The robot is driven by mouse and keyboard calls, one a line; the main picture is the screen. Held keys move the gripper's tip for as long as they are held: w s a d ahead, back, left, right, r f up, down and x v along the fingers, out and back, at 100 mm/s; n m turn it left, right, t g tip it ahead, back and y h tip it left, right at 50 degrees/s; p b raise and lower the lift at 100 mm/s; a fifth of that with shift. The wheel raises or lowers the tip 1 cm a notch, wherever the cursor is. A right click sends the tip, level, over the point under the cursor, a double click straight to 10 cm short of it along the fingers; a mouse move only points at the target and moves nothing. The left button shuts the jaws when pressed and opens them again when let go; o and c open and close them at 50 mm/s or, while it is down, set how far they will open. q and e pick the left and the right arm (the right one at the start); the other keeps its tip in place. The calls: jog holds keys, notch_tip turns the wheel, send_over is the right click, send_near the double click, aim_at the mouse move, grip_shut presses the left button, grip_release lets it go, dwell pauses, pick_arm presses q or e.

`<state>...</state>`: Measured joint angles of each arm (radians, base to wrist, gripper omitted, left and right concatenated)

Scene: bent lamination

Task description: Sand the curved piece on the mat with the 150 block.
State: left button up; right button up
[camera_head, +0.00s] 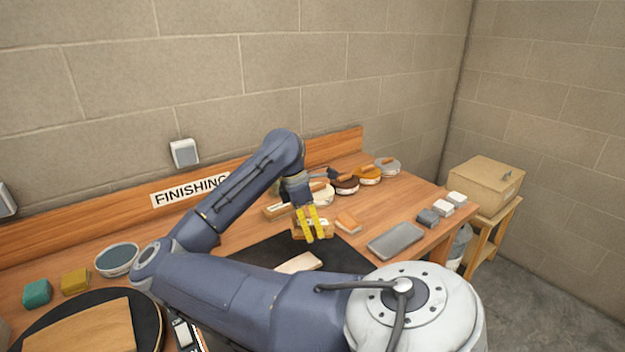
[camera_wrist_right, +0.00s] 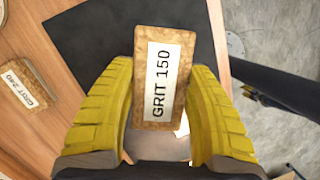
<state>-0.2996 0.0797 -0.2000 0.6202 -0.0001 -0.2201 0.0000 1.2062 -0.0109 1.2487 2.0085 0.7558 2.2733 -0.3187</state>
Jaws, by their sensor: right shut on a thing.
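My right gripper (camera_head: 312,228) has yellow fingers and is shut on a cork block (camera_head: 299,229), held above the black mat (camera_head: 262,252). In the right wrist view the block (camera_wrist_right: 160,78) shows a white label reading "GRIT 150" between the two fingers (camera_wrist_right: 162,110). A pale wooden piece (camera_head: 298,263) lies on the mat, just below and in front of the held block. Its curve is hard to make out, and my arm hides part of the mat. My left gripper is not in view.
Another cork block, labelled "GRIT 240" (camera_wrist_right: 22,85), lies on the wood left of the mat in the wrist view. A grey tray (camera_head: 396,240) and several small blocks stand right of the mat. Several round tins (camera_head: 343,184) line the back. A round black board (camera_head: 148,322) holds a wooden panel.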

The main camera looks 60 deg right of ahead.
jog(key=shift+n+h, duration=0.4)
jog(key=shift+h, duration=0.2)
jog(key=w+a, duration=0.1)
jog(key=a, duration=0.1)
jog(key=w+a+f, duration=0.1)
jog(key=a, duration=0.1)
jog(key=w+a, duration=0.1)
jog(key=a, duration=0.1)
jog(key=shift+w+a+f, duration=0.15)
jog(key=shift+a+f, duration=0.05)
jog(key=shift+a, duration=0.15)
jog(key=shift+s+d+r+m+g, duration=0.15)
jog(key=shift+s+m+g, duration=0.2)
jog(key=shift+m, duration=0.15)
